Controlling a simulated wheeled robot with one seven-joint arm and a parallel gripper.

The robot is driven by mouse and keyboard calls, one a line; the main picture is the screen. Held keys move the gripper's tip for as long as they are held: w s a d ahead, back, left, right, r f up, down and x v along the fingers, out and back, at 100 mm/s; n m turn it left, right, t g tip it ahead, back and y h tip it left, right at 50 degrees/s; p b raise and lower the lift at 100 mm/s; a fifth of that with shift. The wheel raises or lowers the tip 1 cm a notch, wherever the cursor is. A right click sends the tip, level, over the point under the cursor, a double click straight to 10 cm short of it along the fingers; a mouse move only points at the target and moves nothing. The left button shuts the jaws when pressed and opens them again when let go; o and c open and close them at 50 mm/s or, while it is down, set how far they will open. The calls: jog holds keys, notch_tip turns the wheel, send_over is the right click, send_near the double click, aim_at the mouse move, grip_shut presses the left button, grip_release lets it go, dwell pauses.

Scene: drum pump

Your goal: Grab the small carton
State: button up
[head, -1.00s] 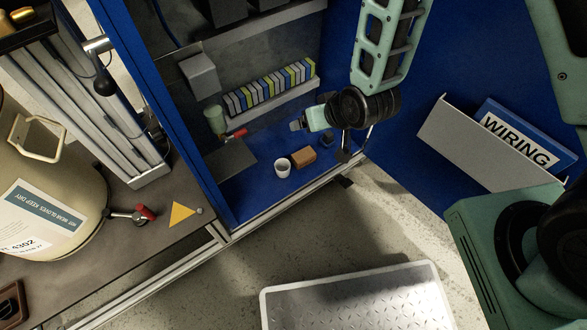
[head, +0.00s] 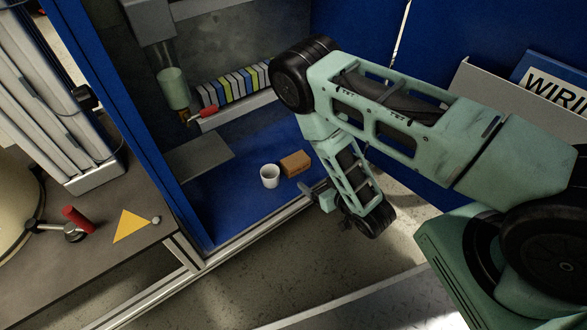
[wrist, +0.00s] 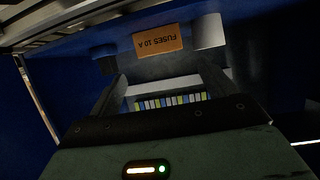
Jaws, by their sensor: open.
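The small carton (head: 295,163) is an orange-brown box on the blue floor of the cabinet. In the wrist view the carton (wrist: 158,40) shows an upside-down label reading "FUSES 10 A". My gripper (head: 310,190) is in front of the carton, at the lower right of it in the head view. In the wrist view my gripper (wrist: 161,70) is open, its two fingers apart and nothing between them. The carton appears beyond the fingertips, between their directions, and apart from them.
A white cup (head: 269,176) stands close beside the carton; the cup (wrist: 208,32) also shows in the wrist view. A row of fuse-like blocks (head: 234,87) sits on a ledge behind. A red-handled valve (head: 202,113) is at left. The cabinet's front edge (head: 265,222) runs below.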

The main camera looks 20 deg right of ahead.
aim_at(293, 161)
jog(key=b+x, duration=0.4)
jog(key=x, duration=0.4)
jog(key=shift+w+f, duration=0.15)
jog(key=shift+f, duration=0.15)
jog(key=shift+w+a+f, duration=0.1)
jog(key=shift+w, duration=0.4)
jog(key=b+x, duration=0.4)
jog(key=shift+w+f, duration=0.15)
jog(key=shift+w, duration=0.15)
jog(key=shift+w+a, duration=0.1)
jog(key=shift+w, duration=0.2)
jog(key=c, duration=0.7)
